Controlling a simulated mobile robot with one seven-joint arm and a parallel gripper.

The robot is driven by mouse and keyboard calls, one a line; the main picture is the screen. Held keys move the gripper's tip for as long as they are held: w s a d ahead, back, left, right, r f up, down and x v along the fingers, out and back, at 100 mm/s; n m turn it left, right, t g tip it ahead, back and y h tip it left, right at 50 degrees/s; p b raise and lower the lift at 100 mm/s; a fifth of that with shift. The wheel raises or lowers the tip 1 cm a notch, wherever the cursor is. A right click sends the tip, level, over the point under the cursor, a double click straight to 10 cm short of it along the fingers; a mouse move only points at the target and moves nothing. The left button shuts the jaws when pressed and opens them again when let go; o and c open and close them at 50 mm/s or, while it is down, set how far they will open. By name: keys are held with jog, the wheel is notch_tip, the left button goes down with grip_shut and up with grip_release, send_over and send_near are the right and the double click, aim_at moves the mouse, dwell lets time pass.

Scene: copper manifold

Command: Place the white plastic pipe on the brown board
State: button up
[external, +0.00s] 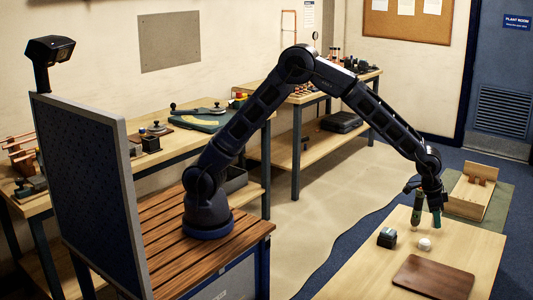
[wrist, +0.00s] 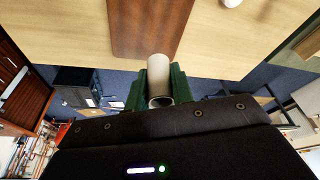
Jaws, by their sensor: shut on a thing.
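The white plastic pipe (wrist: 157,78), a short hollow greyish-white tube, is clamped between the green fingers of my gripper (wrist: 158,88) in the wrist view. Its open end points toward the camera. My gripper (external: 427,216) shows above the pale table in the external view, pointing down; the pipe cannot be made out clearly there. The brown board (external: 433,277) lies flat at the front of the table. In the wrist view the board (wrist: 145,25) appears just beyond the pipe's far end. I cannot tell the height of the pipe above the table.
A small white object (external: 424,244) sits on the pale table (external: 360,272) below my gripper. A dark block (external: 387,237) stands to its left. A wooden tray (external: 470,195) is behind the table. The board's visible top is clear.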

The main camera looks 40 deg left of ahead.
send_over(438, 278)
jog(key=a, duration=0.1)
jog(key=f, duration=1.9)
jog(key=shift+s+f, duration=0.3)
jog(key=shift+f, duration=0.1)
jog(key=shift+f, duration=0.15)
jog(key=o, duration=1)
jog(key=shift+c, duration=0.2)
jog(key=v, duration=1.2)
jog(key=shift+a, duration=0.1)
